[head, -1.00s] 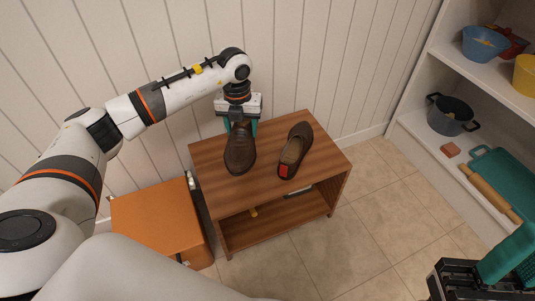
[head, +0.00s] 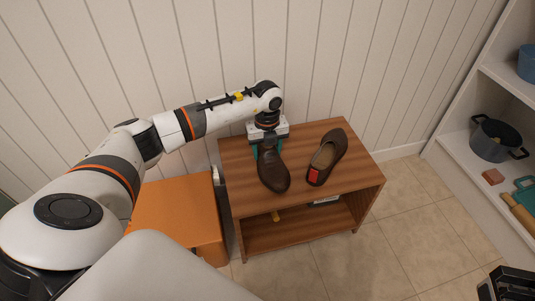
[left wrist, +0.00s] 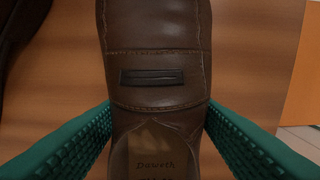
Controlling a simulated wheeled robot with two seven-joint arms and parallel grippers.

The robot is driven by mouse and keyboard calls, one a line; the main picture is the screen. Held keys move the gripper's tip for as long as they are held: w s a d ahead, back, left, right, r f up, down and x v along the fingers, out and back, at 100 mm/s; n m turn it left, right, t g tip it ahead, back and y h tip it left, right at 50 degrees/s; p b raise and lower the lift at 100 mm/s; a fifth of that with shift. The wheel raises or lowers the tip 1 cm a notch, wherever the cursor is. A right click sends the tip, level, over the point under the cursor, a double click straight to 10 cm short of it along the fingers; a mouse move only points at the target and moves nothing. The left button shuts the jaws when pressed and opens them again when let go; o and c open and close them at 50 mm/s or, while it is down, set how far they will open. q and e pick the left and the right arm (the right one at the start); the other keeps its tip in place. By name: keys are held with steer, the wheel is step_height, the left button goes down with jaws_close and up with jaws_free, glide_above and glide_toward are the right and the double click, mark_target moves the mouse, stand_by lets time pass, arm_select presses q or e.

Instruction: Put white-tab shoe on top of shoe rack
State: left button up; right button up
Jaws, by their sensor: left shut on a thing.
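My left gripper (head: 267,150) is shut on a brown shoe (head: 273,171) at the left of the wooden shoe rack's top (head: 305,200). The shoe's toe points toward the front of the rack, and it appears to rest on the top. In the left wrist view the green fingers (left wrist: 158,140) lie on both sides of the shoe (left wrist: 155,85), near its opening, and a dark strap piece shows. No white tab is visible on it. A second brown shoe with a red tab (head: 327,157) stands to its right on the rack. My right gripper (head: 506,284) shows only as a dark part at the bottom right corner.
An orange box (head: 180,212) stands left of the rack. The rack's lower shelf (head: 300,232) holds a small yellow thing and a pale-and-dark item. White shelves with a dark pot (head: 496,140) stand at the right. The tiled floor in front is clear.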

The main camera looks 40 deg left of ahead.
arm_select(q)
steer(key=shift+f, duration=0.15)
steer(key=o, duration=1.1)
steer(key=shift+f, duration=0.1)
steer(key=shift+o, duration=0.2)
